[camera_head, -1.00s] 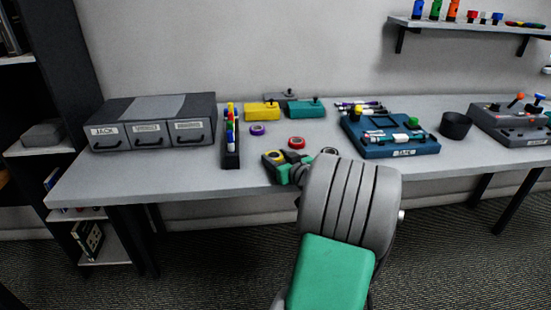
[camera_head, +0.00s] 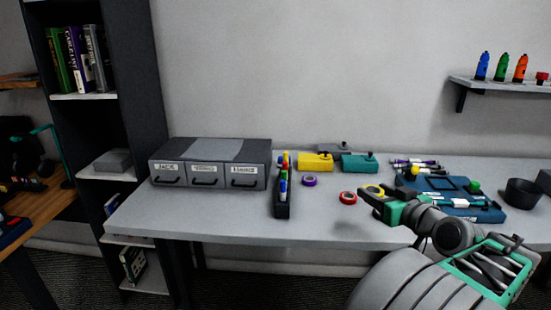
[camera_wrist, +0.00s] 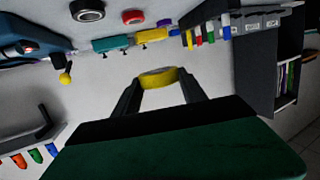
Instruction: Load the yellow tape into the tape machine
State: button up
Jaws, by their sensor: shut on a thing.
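My gripper (camera_head: 378,198) is shut on the yellow tape (camera_head: 373,191), a small ring, and holds it near the front of the table, right of the red tape. In the wrist view the yellow tape (camera_wrist: 158,74) sits between both fingertips, seen tilted, with its opening partly visible. A flat blue machine (camera_head: 482,213), which looks like the tape machine, lies on the table behind and right of my gripper. It has a square recess and a green knob; my arm hides part of its front. Its label is not readable now.
The red tape (camera_head: 348,198) and purple tape (camera_head: 309,181) lie left of my gripper. Yellow (camera_head: 315,162) and teal (camera_head: 359,163) boxes stand behind. A marker rack (camera_head: 282,208) and drawer unit (camera_head: 211,176) are further left.

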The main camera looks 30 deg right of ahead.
jog(key=f+h, duration=0.1)
jog(key=f, duration=0.1)
jog(key=s+d+f+m+h, duration=0.1)
jog(key=s+d+f+m+g+h, duration=0.1)
jog(key=f, duration=0.1)
jog(key=shift+d+f, duration=0.2)
jog(key=shift+f, duration=0.15)
jog(key=a+f, duration=0.1)
jog(key=w+a+f, duration=0.1)
jog(key=shift+a+m, duration=0.3)
jog(key=w+a+r+n+y+p, duration=0.1)
jog(key=w+a+n+y+p, duration=0.2)
jog(key=a, duration=1)
jog(key=w+a+r+n+y+p, duration=0.2)
jog(key=w+a+y+p, duration=0.2)
jog(key=a, duration=0.9)
jog(key=w+a+r+n+y+p, duration=0.2)
jog(key=w+a+p, duration=0.5)
jog(key=a, duration=0.6)
jog(key=shift+w+n+t+y+p, duration=0.4)
jog(key=shift+w+n+y, duration=0.4)
jog(key=shift+y, duration=0.3)
